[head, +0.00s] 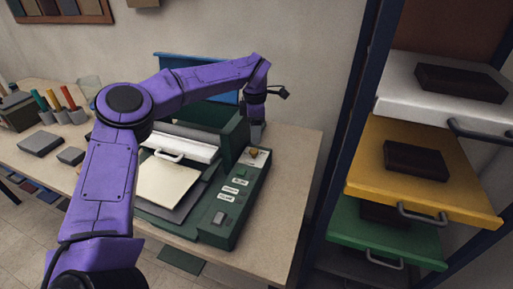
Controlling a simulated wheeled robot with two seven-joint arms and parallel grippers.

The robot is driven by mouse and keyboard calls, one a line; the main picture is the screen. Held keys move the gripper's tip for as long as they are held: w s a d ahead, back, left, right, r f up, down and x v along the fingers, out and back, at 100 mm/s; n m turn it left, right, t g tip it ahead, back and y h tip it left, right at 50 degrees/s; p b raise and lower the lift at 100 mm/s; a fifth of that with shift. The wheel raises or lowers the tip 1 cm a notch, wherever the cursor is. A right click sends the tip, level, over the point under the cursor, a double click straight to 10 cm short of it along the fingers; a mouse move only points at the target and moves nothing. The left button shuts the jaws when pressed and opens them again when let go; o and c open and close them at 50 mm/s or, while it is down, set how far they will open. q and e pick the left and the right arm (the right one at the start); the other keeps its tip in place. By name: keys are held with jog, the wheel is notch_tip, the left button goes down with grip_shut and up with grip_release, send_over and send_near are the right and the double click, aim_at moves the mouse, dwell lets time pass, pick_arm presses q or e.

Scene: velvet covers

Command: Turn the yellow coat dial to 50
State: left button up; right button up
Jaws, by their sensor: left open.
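A dark green machine stands on the table, with a sloped control panel (231,212) along its right side. A small yellow dial (254,153) sits on a pale plate at the panel's far end. Its pointer and scale marks are too small to read. My left arm reaches over the machine from the left, and my left gripper (256,132) points down just behind and above the dial. The gripper is open, and its fingers are small and partly dark here. I cannot tell whether they touch the dial. My right gripper is not in view.
The panel has several white labels and a grey button (218,218). A cream sheet (168,185) lies on the machine's bed, near a white-handled lid (180,147). A rack with white, yellow (425,182) and green drawers stands right. Bare tabletop lies right of the panel.

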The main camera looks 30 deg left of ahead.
aim_at(254, 150)
pick_arm(q)
notch_tip(254, 150, down, 6)
jog(key=shift+s+a+f+p, duration=0.1)
jog(key=shift+a+f+p, duration=0.05)
jog(key=shift+p, duration=0.45)
jog(key=shift+f, duration=0.4)
